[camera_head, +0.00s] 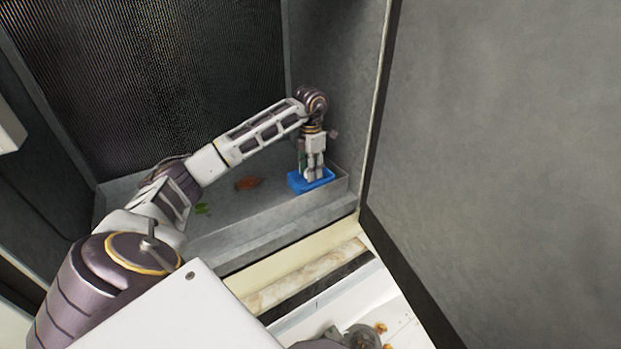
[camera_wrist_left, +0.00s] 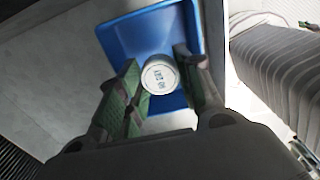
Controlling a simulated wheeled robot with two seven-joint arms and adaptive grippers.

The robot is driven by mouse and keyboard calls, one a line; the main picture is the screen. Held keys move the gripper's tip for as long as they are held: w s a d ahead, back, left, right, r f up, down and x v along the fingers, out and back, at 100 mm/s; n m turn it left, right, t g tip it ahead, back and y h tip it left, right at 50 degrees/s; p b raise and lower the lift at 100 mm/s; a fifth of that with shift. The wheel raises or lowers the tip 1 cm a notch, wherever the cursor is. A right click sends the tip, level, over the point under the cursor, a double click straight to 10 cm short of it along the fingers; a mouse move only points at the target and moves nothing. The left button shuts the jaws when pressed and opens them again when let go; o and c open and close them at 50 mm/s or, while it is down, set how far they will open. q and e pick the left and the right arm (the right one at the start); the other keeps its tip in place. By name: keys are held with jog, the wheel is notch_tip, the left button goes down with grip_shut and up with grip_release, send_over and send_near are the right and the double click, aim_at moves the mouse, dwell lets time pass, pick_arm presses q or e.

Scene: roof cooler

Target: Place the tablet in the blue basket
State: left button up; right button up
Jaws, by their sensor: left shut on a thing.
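My left gripper (camera_head: 314,173) points down over the blue basket (camera_head: 325,184), which stands at the right end of the grey tray. In the left wrist view, the fingers of my left gripper (camera_wrist_left: 157,63) are shut on a round white tablet (camera_wrist_left: 160,76) with dark printing on its face. The blue basket (camera_wrist_left: 117,37) lies behind and below the tablet in that view. Whether the tablet touches the basket floor cannot be told. In the head view, the fingers hide the tablet. My right gripper cannot be made out.
The grey tray (camera_head: 270,222) holds a brown leaf (camera_head: 248,183) and green leaves (camera_head: 203,208) left of the basket. A dark ribbed panel (camera_head: 150,75) stands behind it. A tall grey wall (camera_head: 500,150) closes the right side. Small orange-brown bits (camera_head: 381,328) lie at the bottom.

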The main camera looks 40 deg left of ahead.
pick_arm(q)
jog(key=shift+f, duration=1.85)
jog(key=shift+f, duration=0.1)
jog(key=o, duration=0.7)
jog(key=shift+c, duration=0.2)
jog(key=shift+r, duration=6.1)
